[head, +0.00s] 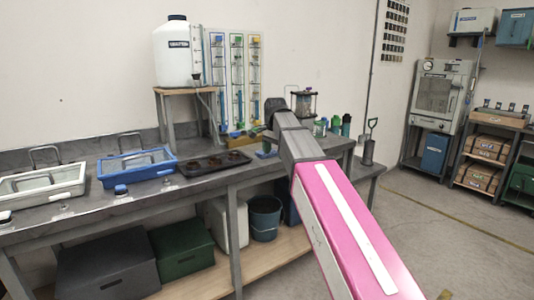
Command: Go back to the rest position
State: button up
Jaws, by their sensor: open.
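My arm reaches from the lower right with a pink link and a grey link to the back right of the bench (215,185). My gripper (266,148) is at its far end, small and partly hidden by the arm's own links. It is open, and I see nothing held in it. It is close to the yellowish block (238,141) below the panel of clear tubes (238,85). I cannot tell whether it touches anything there.
A blue-rimmed basin (138,178), a grey basin (42,192) and a dark tray (200,171) line the bench left of my gripper. A white tank (177,60) stands on a raised shelf. Bottles (336,124) stand right. Open floor lies right of my arm.

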jog(key=s+d+f+n, duration=0.3)
jog(key=s+d+f, duration=0.2)
jog(key=f, duration=0.7)
jog(key=s+d+f+n, duration=0.3)
jog(key=s+d+f, duration=0.2)
jog(key=f, duration=0.8)
jog(key=s+d+f+n, duration=0.3)
jog(key=s+d+f, duration=0.2)
jog(key=f, duration=0.8)
jog(key=s, duration=0.3)
jog(key=shift+s+d+n, duration=0.3)
jog(key=shift+s+d, duration=0.05)
jog(key=shift+f, duration=0.1)
